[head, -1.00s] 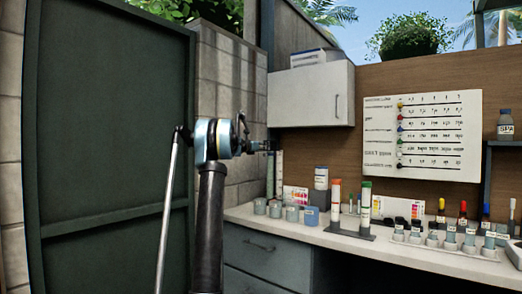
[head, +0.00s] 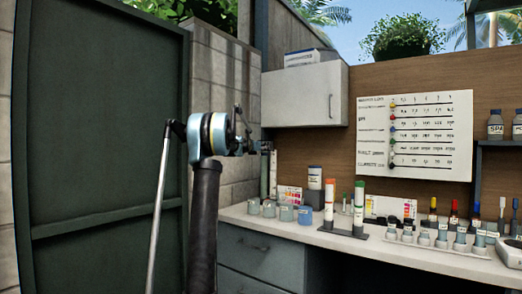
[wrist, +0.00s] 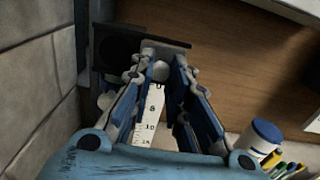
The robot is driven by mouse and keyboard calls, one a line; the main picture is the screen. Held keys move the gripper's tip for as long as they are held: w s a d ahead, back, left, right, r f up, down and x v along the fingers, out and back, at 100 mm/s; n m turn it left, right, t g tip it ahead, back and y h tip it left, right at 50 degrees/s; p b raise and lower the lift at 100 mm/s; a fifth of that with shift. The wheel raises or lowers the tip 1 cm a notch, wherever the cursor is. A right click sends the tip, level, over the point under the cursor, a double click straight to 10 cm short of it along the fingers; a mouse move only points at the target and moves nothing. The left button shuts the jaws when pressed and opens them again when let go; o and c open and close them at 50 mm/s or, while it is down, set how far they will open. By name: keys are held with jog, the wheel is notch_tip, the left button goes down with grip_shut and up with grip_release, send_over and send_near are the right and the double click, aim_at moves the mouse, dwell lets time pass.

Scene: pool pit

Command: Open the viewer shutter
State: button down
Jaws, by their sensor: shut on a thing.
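My gripper (wrist: 163,62) has its two blue-grey fingers closed around a small round grey knob (wrist: 161,71) in the wrist view. The knob sits by a dark flat plate (wrist: 112,46), which seems to be part of the viewer; I cannot tell how far the shutter stands open. A white strip with a number scale (wrist: 151,112) runs below the knob, between the fingers. In the head view my gripper (head: 262,147) is small, at the pale upright column (head: 272,172) left of the counter. The shutter itself cannot be made out there.
A white wall cabinet (head: 303,97) hangs above and right of my gripper. Cups (head: 285,213), tube stands (head: 344,229) and bottles crowd the counter (head: 330,240) below. A block wall (wrist: 35,90) is close on the left. A blue-lidded jar (wrist: 262,140) shows at lower right.

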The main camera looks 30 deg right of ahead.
jog(key=c, duration=1.5)
grip_release()
jog(key=shift+a, duration=0.2)
jog(key=v, duration=1.1)
jog(key=shift+s+a+f, duration=0.15)
jog(key=shift+a, duration=0.2)
